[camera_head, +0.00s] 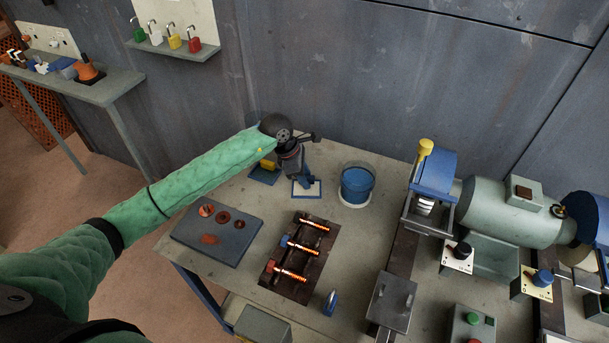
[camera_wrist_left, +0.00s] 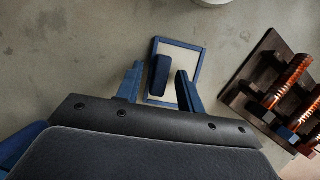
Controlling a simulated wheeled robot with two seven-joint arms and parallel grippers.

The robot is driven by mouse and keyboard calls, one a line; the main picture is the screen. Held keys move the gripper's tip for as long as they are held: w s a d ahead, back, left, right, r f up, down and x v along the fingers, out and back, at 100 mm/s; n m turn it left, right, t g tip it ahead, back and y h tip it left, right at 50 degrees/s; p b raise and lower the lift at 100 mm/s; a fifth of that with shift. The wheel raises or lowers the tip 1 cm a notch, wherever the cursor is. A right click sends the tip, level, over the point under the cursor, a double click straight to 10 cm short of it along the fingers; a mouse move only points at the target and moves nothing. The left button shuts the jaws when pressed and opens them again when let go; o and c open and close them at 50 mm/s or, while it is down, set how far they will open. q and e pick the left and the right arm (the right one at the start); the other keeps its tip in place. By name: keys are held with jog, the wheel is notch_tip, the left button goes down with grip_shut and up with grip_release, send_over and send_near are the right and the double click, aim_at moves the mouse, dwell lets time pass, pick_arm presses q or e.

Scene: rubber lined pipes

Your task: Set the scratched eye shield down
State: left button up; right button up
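A pale panel with a blue frame (camera_head: 316,190), which looks like the scratched eye shield, appears to lie flat on the workbench. In the left wrist view its frame (camera_wrist_left: 202,58) surrounds the pale face, and a dark blue block (camera_wrist_left: 160,74) rises from the middle. My left gripper (camera_head: 303,178) is directly over it. In the wrist view my left gripper's blue fingers (camera_wrist_left: 158,92) stand on both sides of the block, with gaps showing, so it is open. The fingers and wrist hide part of the panel. My right gripper is not in view.
A dark blue panel with a yellow block (camera_head: 264,172) lies to the left. A blue bucket (camera_head: 357,183) stands to the right. A rack with copper-coloured rods (camera_head: 297,258) and a grey mat with reddish discs (camera_head: 218,238) lie in front. The grinder (camera_head: 510,212) is at the right.

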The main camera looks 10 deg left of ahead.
pick_arm(q)
jog(key=shift+r, duration=0.15)
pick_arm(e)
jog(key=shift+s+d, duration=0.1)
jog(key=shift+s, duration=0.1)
